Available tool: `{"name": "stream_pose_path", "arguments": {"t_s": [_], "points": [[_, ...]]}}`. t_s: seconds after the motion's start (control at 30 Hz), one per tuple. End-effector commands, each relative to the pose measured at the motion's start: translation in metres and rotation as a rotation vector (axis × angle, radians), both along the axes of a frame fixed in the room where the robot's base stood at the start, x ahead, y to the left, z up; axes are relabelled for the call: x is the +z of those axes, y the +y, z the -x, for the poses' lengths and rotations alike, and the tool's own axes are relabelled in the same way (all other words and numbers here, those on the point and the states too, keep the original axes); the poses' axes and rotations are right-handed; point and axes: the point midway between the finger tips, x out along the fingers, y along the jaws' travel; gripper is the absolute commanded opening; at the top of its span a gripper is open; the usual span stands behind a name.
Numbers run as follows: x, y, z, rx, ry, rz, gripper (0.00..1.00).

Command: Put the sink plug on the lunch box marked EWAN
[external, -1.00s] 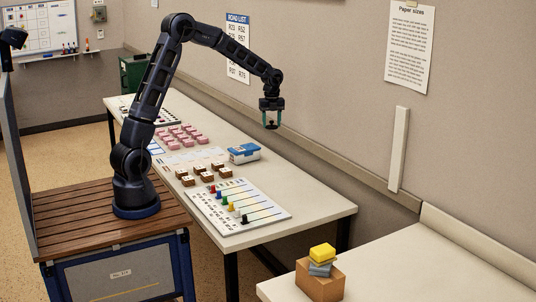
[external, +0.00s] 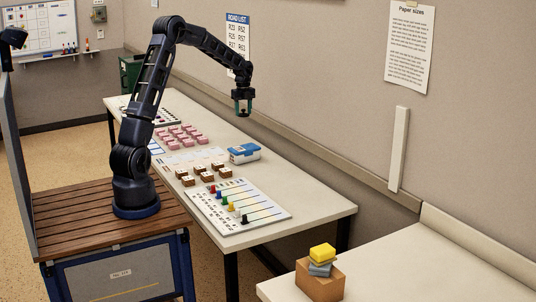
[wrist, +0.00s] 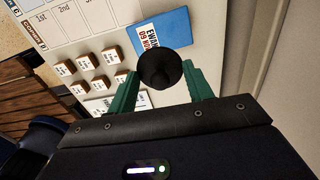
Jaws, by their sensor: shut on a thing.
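The sink plug (wrist: 160,68) is black and round in the wrist view. My gripper (wrist: 162,88) is shut on it, with a green finger on each side. In the external view my gripper (external: 242,108) is in the air above the table, and the plug is too small to make out there. The lunch box (external: 246,151) is blue and white and sits on the table below my gripper. In the wrist view the blue lunch box (wrist: 174,29) shows a white label reading EWAN; the plug overlaps its near edge and hides part of it.
Brown blocks with white tops (external: 202,178) stand in rows beside the lunch box. Several pink blocks (external: 180,133) lie farther back. A white board with coloured pawns (external: 262,215) lies at the near end. The wall (external: 310,120) runs close along the table's right side.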

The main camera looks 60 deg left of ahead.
Motion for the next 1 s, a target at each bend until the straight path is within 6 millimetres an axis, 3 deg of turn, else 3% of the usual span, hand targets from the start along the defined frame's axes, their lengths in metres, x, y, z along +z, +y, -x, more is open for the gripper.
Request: {"name": "stream_pose_path", "arguments": {"t_s": [0.2,0.5,0.83,1.0], "points": [[-0.05,0.0,0.0,-0.001,0.004,0.001,0.29],[-0.109,-0.001,0.0,-0.001,0.003,0.001,0.29],[-0.132,0.0,0.0,-0.001,0.001,0.0,0.29],[-0.155,-0.001,0.0,-0.002,0.002,0.001,0.29]]}}
